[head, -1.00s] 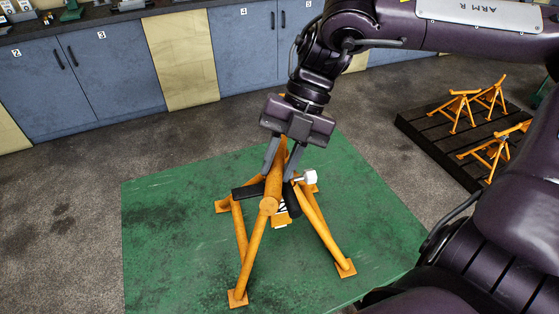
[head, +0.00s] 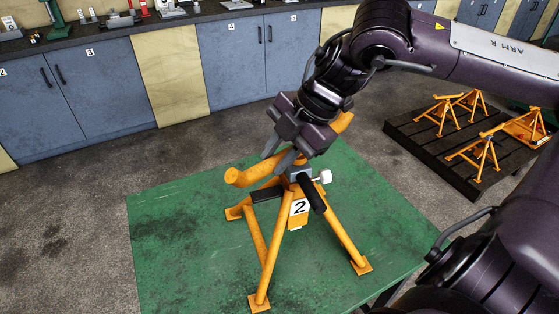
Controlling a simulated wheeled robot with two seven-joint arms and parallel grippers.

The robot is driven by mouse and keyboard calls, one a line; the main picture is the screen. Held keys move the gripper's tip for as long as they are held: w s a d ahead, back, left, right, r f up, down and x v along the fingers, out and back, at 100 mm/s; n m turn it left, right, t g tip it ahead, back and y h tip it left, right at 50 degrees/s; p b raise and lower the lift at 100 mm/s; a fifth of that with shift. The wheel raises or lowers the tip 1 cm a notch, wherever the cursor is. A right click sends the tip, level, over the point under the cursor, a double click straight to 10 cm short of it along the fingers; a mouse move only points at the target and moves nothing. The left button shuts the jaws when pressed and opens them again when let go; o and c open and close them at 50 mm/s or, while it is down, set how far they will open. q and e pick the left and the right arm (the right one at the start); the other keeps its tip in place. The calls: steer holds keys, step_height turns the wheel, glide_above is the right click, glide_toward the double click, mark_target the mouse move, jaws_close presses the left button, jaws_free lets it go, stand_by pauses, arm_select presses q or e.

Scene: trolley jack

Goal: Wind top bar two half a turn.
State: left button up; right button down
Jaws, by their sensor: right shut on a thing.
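An orange stand (head: 263,268) with splayed legs and square feet stands upright on the green table (head: 165,268); a white plate marked 2 (head: 299,207) is on its front. Its thick orange top bar (head: 243,176) lies across the top, from lower left to upper right. My right gripper (head: 279,163) comes down from above and is shut on the bar near its middle; my gripper hides part of the bar. Black grips (head: 312,193) and a small white knob (head: 326,176) are beside the stand's head. My left gripper is not in view.
A dark slatted pallet (head: 425,145) at the right holds several similar orange stands. Blue cabinets (head: 95,95) with a worktop of tools line the back. The green table around the stand's feet is clear.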

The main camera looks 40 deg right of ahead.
steer(key=shift+w+r+m+t, duration=0.15)
steer(key=shift+w+m+t, duration=0.2)
steer(key=shift+m, duration=0.35)
steer(key=shift+w+m+t+h, duration=0.25)
steer(key=shift+w+m+h, duration=0.1)
steer(key=shift+m, duration=0.25)
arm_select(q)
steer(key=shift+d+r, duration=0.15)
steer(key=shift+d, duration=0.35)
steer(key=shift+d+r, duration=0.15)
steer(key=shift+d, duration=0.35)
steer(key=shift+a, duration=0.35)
arm_select(e)
steer(key=c, duration=1.2)
jaws_free()
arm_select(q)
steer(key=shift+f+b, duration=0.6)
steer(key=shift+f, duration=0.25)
arm_select(e)
steer(key=shift+v, duration=3.9)
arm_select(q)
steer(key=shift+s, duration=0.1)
